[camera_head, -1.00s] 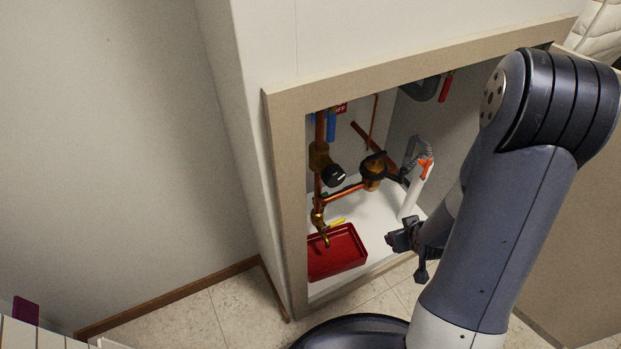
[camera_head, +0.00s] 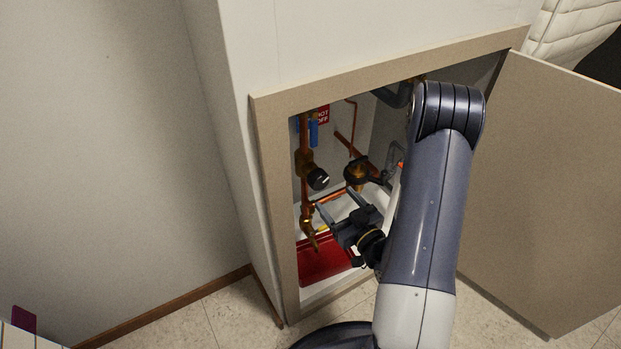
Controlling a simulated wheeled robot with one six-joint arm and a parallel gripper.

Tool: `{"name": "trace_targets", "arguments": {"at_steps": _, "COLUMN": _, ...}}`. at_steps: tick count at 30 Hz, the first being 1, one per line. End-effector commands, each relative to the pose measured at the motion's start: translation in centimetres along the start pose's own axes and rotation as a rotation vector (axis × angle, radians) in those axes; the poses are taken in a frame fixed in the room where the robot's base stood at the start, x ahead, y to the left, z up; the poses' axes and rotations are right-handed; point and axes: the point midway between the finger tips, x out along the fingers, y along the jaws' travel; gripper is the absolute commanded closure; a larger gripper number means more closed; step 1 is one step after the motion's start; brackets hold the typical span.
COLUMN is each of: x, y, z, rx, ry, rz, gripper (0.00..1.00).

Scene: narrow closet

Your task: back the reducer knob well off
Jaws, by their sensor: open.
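Inside the open closet cabinet, a round black knob with a white mark (camera_head: 318,179) sits on a brass fitting of the upright copper pipe (camera_head: 305,140). It looks like the reducer knob. A second brass body with a dark collar (camera_head: 357,174) sits to its right on the cross pipe, near a thin copper tube. My gripper (camera_head: 335,199) is in the cabinet opening, below and a little right of the knob. Its two grey fingers are spread apart and empty, reaching up and left. They look apart from the knob, though depth is hard to judge.
A red tray (camera_head: 318,268) lies on the cabinet floor below the pipes, partly behind my gripper. A brass tap (camera_head: 308,226) hangs above it. Blue (camera_head: 313,132) and red tags (camera_head: 323,115) hang at the top. The cabinet's left frame (camera_head: 272,200) is close by; the open door (camera_head: 545,190) stands right.

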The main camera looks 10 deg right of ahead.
Motion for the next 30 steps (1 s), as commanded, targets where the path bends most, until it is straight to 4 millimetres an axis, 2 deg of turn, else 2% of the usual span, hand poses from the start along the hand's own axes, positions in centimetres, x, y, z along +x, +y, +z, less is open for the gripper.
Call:
{"name": "trace_targets", "arguments": {"at_steps": 5, "x": 2.4, "y": -0.2, "z": -0.1, "rx": -0.003, "ry": 0.003, "rz": -0.005, "gripper": 0.28}}
{"name": "trace_targets", "arguments": {"at_steps": 15, "x": 8.5, "y": -0.1, "z": 0.0, "rx": -0.003, "ry": 0.002, "rz": -0.003, "gripper": 0.28}}
{"name": "trace_targets", "arguments": {"at_steps": 21, "x": 10.1, "y": -0.1, "z": 0.0, "rx": -0.002, "ry": -0.001, "rz": -0.001, "gripper": 0.28}}
{"name": "trace_targets", "arguments": {"at_steps": 30, "x": 10.2, "y": -0.1, "z": 0.0, "rx": -0.001, "ry": -0.002, "rz": 0.000, "gripper": 0.28}}
